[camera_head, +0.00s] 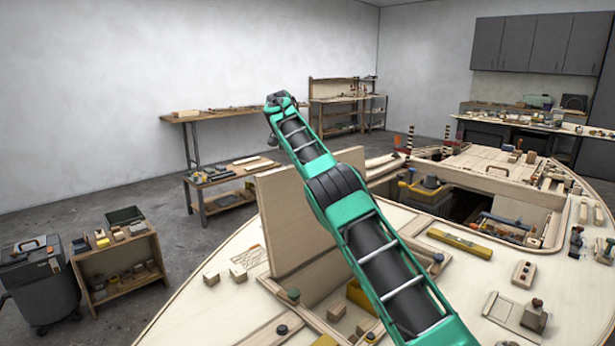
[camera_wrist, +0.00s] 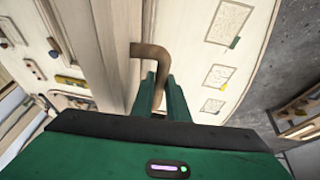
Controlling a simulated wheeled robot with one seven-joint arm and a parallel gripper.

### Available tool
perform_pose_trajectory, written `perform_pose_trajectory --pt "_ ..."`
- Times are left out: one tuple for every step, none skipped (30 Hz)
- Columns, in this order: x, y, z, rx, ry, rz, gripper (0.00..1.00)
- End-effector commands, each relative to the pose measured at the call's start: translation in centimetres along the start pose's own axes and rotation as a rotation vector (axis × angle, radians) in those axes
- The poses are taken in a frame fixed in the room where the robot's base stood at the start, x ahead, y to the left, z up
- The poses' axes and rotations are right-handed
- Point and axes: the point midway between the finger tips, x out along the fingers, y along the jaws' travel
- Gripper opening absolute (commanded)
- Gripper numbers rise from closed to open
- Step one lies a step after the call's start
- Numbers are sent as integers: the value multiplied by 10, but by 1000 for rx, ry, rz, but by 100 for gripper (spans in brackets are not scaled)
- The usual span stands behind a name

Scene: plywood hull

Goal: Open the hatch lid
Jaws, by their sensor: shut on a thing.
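The hatch lid (camera_head: 292,225) is a pale plywood panel. In the head view it stands raised, close to upright, beside the hatch opening in the hull deck. In the wrist view a brown bent handle (camera_wrist: 152,52) runs out from a pale wooden panel (camera_wrist: 108,50). My gripper (camera_wrist: 163,88) is shut on this handle, with its green fingers around the handle's lower end. In the head view my arm crosses in front of the lid's right part, and my fingers and the handle are hidden there.
Wood blocks (camera_head: 238,272) lie on the deck left of the lid. A yellow level (camera_head: 459,243) and small tools lie on the deck at right. A large opening with tools lies beyond. A low shelf (camera_head: 120,265) and grey bin (camera_head: 42,285) stand at left.

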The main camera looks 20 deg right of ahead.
Motion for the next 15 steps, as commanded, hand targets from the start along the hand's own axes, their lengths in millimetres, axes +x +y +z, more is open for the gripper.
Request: perform_pose_trajectory --pt "-7 -1 -4 2 10 -16 0" --pt "-8 -2 -4 3 10 -16 0" --pt "-8 -2 -5 4 11 -17 0" --pt "-8 -1 -5 5 11 -17 0" --pt "-8 -1 -6 6 12 -18 0" --pt "-8 -1 -6 6 12 -18 0" --pt "-9 -1 -7 7 13 -19 0" --pt "-9 -1 -7 7 13 -19 0" --pt "-9 -1 -8 8 14 -20 0" --pt "-10 -1 -8 8 14 -21 0" --pt "-10 0 -8 8 15 -21 0" --pt "-10 0 -8 9 15 -21 0" --pt "-10 0 -9 9 15 -21 0" --pt "-10 0 -9 9 16 -21 0" --pt "-10 0 -9 9 16 -22 16"
